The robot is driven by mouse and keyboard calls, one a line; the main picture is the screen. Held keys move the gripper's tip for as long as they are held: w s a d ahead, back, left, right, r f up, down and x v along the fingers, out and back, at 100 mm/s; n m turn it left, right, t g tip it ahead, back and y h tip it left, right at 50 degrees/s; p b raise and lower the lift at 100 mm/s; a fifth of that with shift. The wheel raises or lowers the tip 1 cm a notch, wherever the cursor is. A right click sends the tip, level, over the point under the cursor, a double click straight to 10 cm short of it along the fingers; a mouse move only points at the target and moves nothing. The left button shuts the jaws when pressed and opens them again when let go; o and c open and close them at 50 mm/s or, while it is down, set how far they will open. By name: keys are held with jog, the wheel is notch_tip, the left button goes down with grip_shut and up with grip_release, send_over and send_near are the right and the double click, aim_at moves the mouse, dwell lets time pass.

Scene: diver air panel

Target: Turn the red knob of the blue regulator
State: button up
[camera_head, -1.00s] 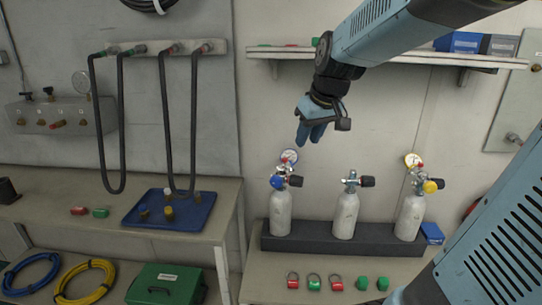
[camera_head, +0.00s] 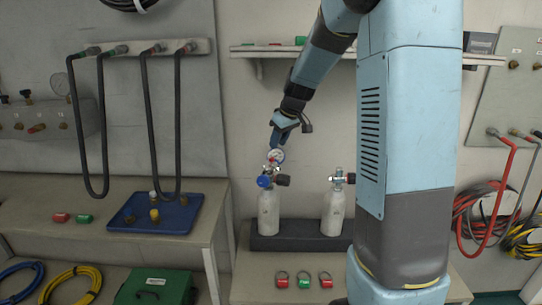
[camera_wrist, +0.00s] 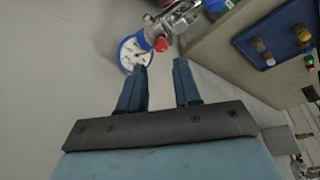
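The blue regulator (camera_head: 264,181) sits on top of the left grey cylinder (camera_head: 269,213), with a white-faced gauge (camera_head: 276,155) above it. The red knob (camera_wrist: 161,44) shows in the wrist view, beside the blue-rimmed gauge (camera_wrist: 135,52). Part of the blue regulator body (camera_wrist: 214,5) is at the top edge there. My gripper (camera_head: 275,143) is just above the gauge, fingers pointing down. In the wrist view my gripper (camera_wrist: 159,65) is open with nothing between its fingers. The red knob lies just beyond the fingertips, seemingly not touched.
A second cylinder (camera_head: 333,214) stands to the right in the dark rack (camera_head: 292,242); my arm hides what is farther right. A shelf (camera_head: 290,52) runs above. A blue tray (camera_head: 122,221) with fittings lies on the left bench. Red and green tags lie in front of the rack.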

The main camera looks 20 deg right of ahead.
aim_at(272, 158)
jog(key=shift+x, duration=3.5)
jog(key=shift+c, duration=0.2)
